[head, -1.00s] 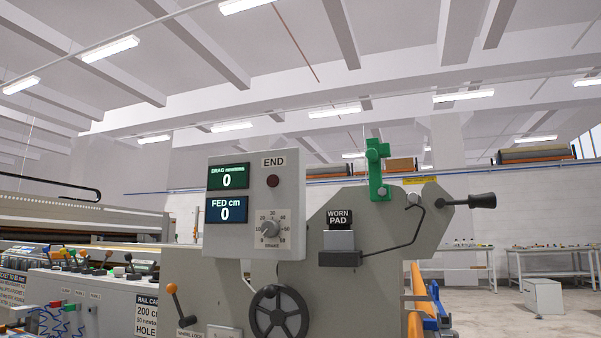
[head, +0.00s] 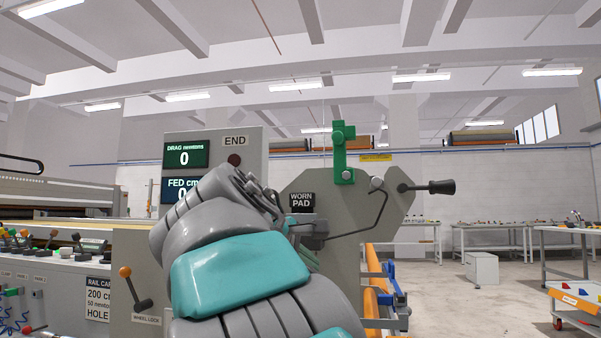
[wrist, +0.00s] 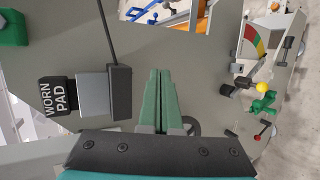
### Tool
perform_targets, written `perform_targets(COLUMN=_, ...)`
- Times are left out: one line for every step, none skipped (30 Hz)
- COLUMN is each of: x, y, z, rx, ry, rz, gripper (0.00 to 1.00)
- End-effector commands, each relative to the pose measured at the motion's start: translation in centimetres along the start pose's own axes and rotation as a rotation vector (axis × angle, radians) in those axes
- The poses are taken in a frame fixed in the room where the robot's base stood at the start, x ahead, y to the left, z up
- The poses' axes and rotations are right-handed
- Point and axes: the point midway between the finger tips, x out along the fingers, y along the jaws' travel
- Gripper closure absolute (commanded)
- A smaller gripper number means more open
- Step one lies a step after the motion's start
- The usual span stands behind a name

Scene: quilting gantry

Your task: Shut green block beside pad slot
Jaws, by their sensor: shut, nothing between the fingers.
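The green block (head: 342,160) stands upright on the top edge of the grey end plate, to the right of the WORN PAD label, in the head view. Part of it (wrist: 12,28) shows cut off at the upper left of the wrist view. The pad slot has a dark holder (wrist: 120,92) beside a silver block (wrist: 93,94) and the black WORN PAD label (wrist: 58,97). My gripper (wrist: 160,74) has its green fingers shut with nothing between them. It is in front of the plate beside the dark holder, apart from the green block. In the head view my arm hides much of the slot.
A bent black rod (head: 362,228) and a dark-handled crank (head: 430,187) stand right of the slot. An orange-knobbed lever (head: 132,285) is at left. Work tables (head: 490,226) stand at the back right, with open floor before them.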

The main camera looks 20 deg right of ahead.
Motion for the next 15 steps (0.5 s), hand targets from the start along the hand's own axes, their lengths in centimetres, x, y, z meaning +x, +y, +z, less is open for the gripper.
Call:
perform_targets(x=-1.2, y=2.8, z=-0.7, rx=-0.02, ry=0.0, rz=0.06, gripper=1.0)
perform_targets(x=-2.0, y=4.3, z=-0.9, rx=-0.033, ry=-0.001, rz=0.096, gripper=1.0)
perform_targets(x=-2.9, y=6.1, z=-1.3, rx=-0.052, ry=-0.006, rz=0.139, gripper=1.0)
perform_targets(x=-3.7, y=7.5, z=-1.5, rx=-0.064, ry=-0.009, rz=0.173, gripper=1.0)
perform_targets(x=-4.6, y=8.8, z=-1.7, rx=-0.074, ry=-0.013, rz=0.207, gripper=1.0)
perform_targets(x=-5.8, y=10.4, z=-1.9, rx=-0.089, ry=-0.019, rz=0.251, gripper=1.0)
perform_targets(x=-6.8, y=11.6, z=-2.1, rx=-0.098, ry=-0.023, rz=0.282, gripper=1.0)
perform_targets(x=-7.5, y=12.6, z=-2.2, rx=-0.108, ry=-0.03, rz=0.311, gripper=1.0)
perform_targets(x=-8.7, y=13.9, z=-2.2, rx=-0.116, ry=-0.036, rz=0.349, gripper=1.0)
perform_targets(x=-9.5, y=14.7, z=-2.2, rx=-0.123, ry=-0.042, rz=0.373, gripper=1.0)
perform_targets(x=-10.3, y=15.5, z=-2.2, rx=-0.128, ry=-0.048, rz=0.396, gripper=1.0)
perform_targets(x=-11.2, y=16.3, z=-2.1, rx=-0.132, ry=-0.054, rz=0.424, gripper=1.0)
perform_targets(x=-11.8, y=16.8, z=-2.1, rx=-0.138, ry=-0.06, rz=0.44, gripper=1.0)
perform_targets(x=-12.3, y=17.2, z=-2.1, rx=-0.141, ry=-0.065, rz=0.455, gripper=1.0)
perform_targets(x=-13.0, y=17.8, z=-2.0, rx=-0.142, ry=-0.07, rz=0.474, gripper=1.0)
